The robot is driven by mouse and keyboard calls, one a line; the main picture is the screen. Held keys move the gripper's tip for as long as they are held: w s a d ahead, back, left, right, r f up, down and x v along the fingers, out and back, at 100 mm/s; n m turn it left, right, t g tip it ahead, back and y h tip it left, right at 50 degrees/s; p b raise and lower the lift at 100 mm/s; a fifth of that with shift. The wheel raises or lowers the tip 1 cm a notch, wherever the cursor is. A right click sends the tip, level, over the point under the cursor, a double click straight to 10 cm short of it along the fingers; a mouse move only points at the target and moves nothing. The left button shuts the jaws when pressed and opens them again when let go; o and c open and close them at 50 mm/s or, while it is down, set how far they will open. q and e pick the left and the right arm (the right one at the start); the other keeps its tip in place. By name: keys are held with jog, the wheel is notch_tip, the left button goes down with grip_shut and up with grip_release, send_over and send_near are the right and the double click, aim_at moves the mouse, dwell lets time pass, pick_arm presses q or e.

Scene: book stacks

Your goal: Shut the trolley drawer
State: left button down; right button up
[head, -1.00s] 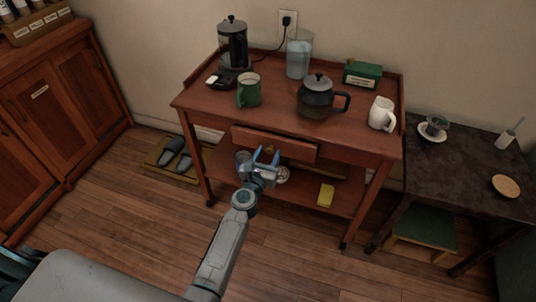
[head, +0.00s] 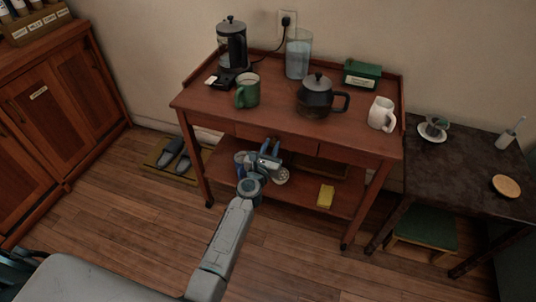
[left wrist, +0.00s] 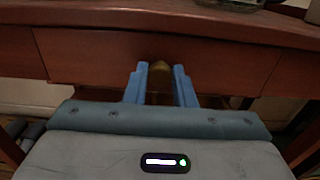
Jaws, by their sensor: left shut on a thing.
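The trolley (head: 205,105) is a reddish wooden cart with a top, a drawer and a lower shelf. The drawer (head: 300,143) sits at the front under the top, and its front looks flush with the frame beside it. In the left wrist view the drawer front (left wrist: 100,55) spans the middle, with a brass-coloured knob (left wrist: 160,72) at its centre. My left gripper (head: 270,148) is at the drawer front. Its blue fingers (left wrist: 160,88) stand on both sides of the knob, shut on it. My right gripper is not in view.
On the trolley top stand a coffee maker (head: 232,45), a green mug (head: 247,92), a dark teapot (head: 317,97), a clear pitcher (head: 298,55) and a white jug (head: 382,114). A yellow block (head: 325,196) lies on the lower shelf. A dark table (head: 465,165) stands at right; open floor lies in front.

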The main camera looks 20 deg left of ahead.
pick_arm(q)
jog(key=shift+w, duration=0.4)
jog(key=shift+r, duration=0.15)
jog(key=c, duration=1.2)
grip_release()
jog(key=shift+w, duration=0.1)
